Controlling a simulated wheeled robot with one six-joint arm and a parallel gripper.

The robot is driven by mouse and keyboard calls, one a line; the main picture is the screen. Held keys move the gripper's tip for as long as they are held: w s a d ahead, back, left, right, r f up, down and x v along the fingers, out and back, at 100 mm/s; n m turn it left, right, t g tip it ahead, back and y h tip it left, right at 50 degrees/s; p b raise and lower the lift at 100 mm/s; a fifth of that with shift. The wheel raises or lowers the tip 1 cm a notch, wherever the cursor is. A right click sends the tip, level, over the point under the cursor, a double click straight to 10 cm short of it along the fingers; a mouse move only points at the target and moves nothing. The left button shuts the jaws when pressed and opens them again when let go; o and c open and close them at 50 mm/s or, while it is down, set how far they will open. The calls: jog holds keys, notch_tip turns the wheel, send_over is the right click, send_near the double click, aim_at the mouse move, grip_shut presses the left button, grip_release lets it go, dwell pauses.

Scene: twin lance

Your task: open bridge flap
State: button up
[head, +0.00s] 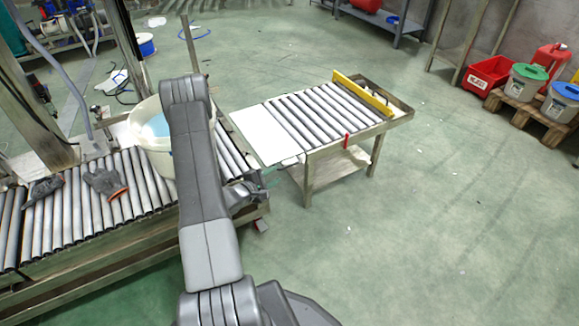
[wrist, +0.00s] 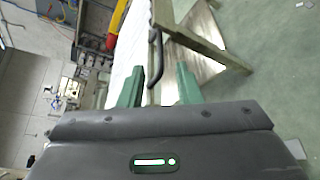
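The bridge flap, a flat white panel (head: 258,135), is at the left end of the small roller table, facing the main conveyor. In the wrist view the white panel (wrist: 128,45) runs up the picture. A dark bar handle (wrist: 156,55) stands along its edge. My gripper (wrist: 158,88) is open, with its two green fingers apart. The handle's near end shows in the gap between them; I cannot tell whether a finger touches it. In the head view my arm hides part of the gripper, which is low by the flap's near corner.
The small roller table (head: 310,155) has a yellow bar (head: 362,92) across its far end and a red piece (head: 347,140) on its near side. A white bucket (head: 150,135) and gloves (head: 105,182) are on the main conveyor (head: 85,220).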

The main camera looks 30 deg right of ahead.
aim_at(290, 165)
jog(key=b+x, duration=0.2)
jog(key=x, duration=0.8)
grip_shut()
